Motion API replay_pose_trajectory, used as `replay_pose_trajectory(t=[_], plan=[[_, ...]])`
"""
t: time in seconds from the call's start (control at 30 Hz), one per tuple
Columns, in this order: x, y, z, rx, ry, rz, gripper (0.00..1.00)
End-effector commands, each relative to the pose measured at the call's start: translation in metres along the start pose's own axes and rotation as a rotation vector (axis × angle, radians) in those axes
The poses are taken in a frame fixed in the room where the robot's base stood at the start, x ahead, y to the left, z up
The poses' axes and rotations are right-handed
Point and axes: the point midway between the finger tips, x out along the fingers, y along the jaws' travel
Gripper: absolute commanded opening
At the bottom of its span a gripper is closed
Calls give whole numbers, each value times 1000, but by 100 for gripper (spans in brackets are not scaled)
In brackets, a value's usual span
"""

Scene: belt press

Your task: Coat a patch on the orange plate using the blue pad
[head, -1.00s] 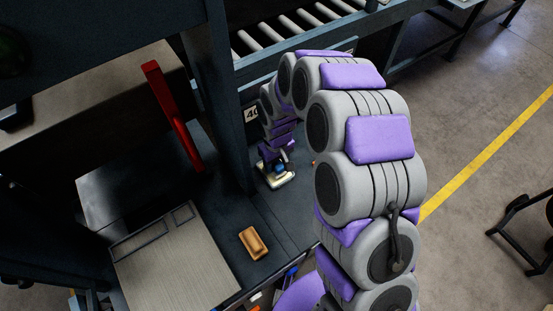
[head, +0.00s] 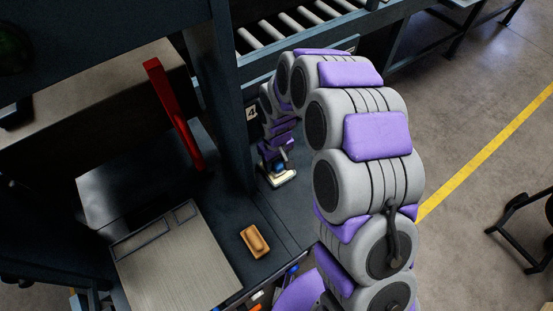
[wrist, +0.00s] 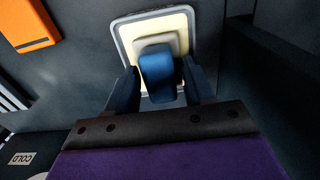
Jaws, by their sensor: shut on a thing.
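The blue pad (wrist: 157,76) is between the two dark fingers of my gripper (wrist: 159,68), which is shut on it. In the wrist view the pad is over a square cream tray (wrist: 178,22) with a grey rim; I cannot tell whether it touches the cream surface. A pale grey block shows just behind the blue part. In the head view my gripper (head: 277,163) is at the cream tray (head: 291,175), beside the dark post. An orange plate (wrist: 28,24) is at the wrist view's upper left; an orange-tan piece (head: 255,241) lies on the dark bench in the head view, likely the same.
A grey-beige plate (head: 175,265) lies left of the orange piece. A red bar (head: 172,112) and a dark post (head: 225,105) stand beside my arm. Rollers (head: 293,22) are behind. The bench between tray and orange piece is clear.

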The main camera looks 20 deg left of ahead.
Motion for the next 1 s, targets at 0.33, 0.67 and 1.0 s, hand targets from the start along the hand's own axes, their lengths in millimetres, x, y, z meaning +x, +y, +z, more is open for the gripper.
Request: replay_pose_trajectory(t=[0.33, 0.67, 1.0], plan=[[3, 2, 3, 0, 2, -2, 28], [5, 1, 1, 0, 1, -1, 28], [7, 1, 0, 0, -1, -1, 28]])
